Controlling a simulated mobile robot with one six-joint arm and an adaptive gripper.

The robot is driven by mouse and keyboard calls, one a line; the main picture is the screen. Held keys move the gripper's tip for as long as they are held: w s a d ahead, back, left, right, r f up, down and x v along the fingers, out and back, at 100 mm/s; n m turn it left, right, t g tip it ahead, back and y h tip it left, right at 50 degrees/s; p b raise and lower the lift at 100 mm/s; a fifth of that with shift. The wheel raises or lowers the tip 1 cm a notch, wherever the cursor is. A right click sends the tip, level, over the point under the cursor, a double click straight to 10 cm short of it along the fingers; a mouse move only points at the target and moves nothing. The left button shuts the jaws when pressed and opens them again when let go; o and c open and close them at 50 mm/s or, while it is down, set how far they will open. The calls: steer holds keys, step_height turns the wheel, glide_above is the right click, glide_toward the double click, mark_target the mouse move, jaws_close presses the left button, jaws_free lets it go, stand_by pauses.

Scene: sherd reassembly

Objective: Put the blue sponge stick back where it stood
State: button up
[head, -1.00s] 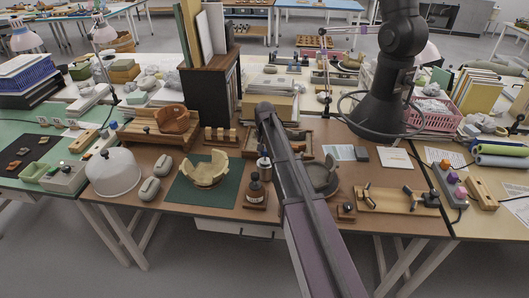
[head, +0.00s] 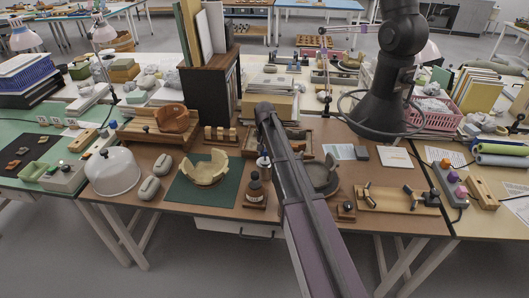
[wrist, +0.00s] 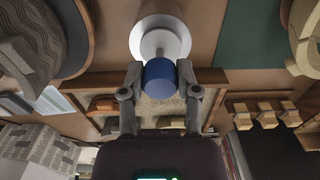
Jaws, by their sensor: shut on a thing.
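The blue sponge stick (wrist: 160,78) shows in the wrist view as a short blue cylinder between my fingertips. My gripper (wrist: 159,74) is shut on it. A pale round piece (wrist: 158,28) lies just past the blue end, with a grey-white middle; I cannot tell whether it touches the stick or is a holder below it. In the head view, my arm covers the gripper and the stick. A small whitish upright thing (head: 263,164) shows there beside my arm, partly hidden.
A green mat (head: 183,198) with a pale broken bowl (head: 207,170) lies left of my arm. A dark bottle (head: 254,188) stands on a wooden block close to the arm. A wooden tray (wrist: 240,76) with rails is near the fingers. A grey round vessel (wrist: 32,42) is close too.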

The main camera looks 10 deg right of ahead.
steer(key=o, duration=0.9)
steer(key=shift+o, duration=0.2)
steer(key=shift+r, duration=0.2)
